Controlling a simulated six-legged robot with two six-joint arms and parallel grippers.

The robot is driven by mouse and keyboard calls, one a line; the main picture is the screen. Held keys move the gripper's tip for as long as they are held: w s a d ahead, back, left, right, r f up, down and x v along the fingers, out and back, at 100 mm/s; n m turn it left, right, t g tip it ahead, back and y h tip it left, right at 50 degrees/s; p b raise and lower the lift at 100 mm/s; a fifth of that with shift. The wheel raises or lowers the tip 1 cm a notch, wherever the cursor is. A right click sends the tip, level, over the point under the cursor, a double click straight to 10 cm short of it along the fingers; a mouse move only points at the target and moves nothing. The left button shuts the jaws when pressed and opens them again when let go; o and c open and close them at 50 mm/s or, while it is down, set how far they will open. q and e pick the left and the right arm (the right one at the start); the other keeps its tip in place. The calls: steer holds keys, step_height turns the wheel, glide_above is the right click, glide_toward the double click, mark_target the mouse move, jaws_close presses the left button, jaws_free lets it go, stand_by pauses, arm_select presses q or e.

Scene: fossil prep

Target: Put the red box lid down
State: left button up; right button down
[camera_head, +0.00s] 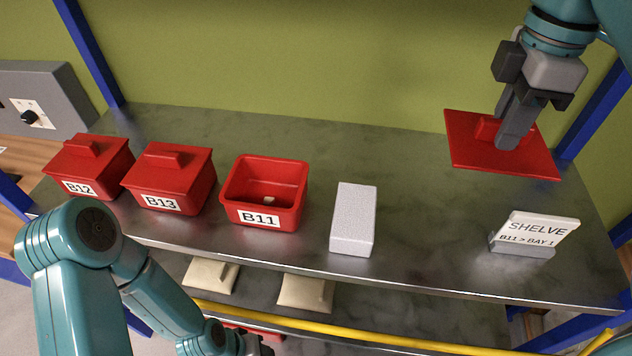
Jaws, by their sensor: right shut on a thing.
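The red box lid (470,150) is a flat red plate with a raised handle, at the right of the shelf top. My right gripper (508,132) comes from above and is shut on the lid's handle. I cannot tell whether the lid touches the shelf top. The open red box B11 (262,193) stands left of the middle, without a lid, with a small pale item inside. My left arm comes in at the lower left; its gripper (255,345) is at the bottom edge, mostly cut off, and its jaws cannot be made out.
Lidded red boxes B12 (88,166) and B13 (168,179) stand at the left. A pale grey block (354,218) stands right of B11. A SHELVE sign (535,230) stands near the front right. The shelf top (425,235) is clear between block and sign. A yellow bar (330,333) runs below.

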steer(key=shift+w+a, duration=0.2)
steer(key=shift+w, duration=0.05)
steer(key=shift+a+r, duration=0.1)
steer(key=shift+a, duration=0.15)
steer(key=shift+s+a+r, duration=0.1)
steer(key=shift+s, duration=0.25)
steer(key=f+b, duration=0.3)
steer(key=f, duration=0.6)
steer(key=f+b, duration=0.3)
steer(key=f, duration=0.7)
steer(key=shift+s+d+f, duration=0.15)
steer(key=shift+d+f, duration=0.05)
steer(key=shift+f, duration=0.35)
steer(key=shift+w, duration=0.2)
steer(key=shift+s+f, duration=0.15)
steer(key=c, duration=1)
jaws_free()
arm_select(q)
step_height(320, 180, down, 6)
steer(key=shift+w+a, duration=0.15)
steer(key=shift+f, duration=0.1)
